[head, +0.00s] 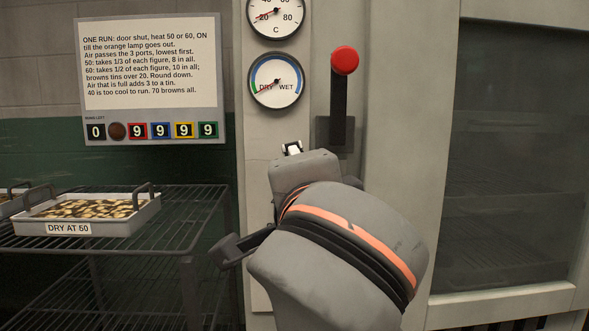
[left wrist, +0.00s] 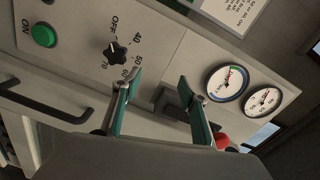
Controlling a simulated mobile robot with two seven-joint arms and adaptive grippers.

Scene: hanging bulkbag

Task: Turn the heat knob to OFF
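The heat knob (left wrist: 117,51) is black and sits on a pale panel in the left wrist view. OFF, 40, 50, 60 and 70 are printed around it; I cannot tell surely which mark it points to. My left gripper (left wrist: 160,79) is open and empty, its two green-lined fingers apart. In that view the nearer finger's tip lies just right of and below the knob, and I see no contact. In the head view my arm covers the knob and the panel there. My right gripper is in neither view.
A green ON button (left wrist: 43,36) is beside the knob. A red-topped lever (head: 344,62) stands right of two gauges, the lower a DRY/WET gauge (head: 276,80). A wire rack (head: 190,215) at left bears a tray (head: 95,222) labelled DRY AT 50. A sign (head: 150,65) hangs above.

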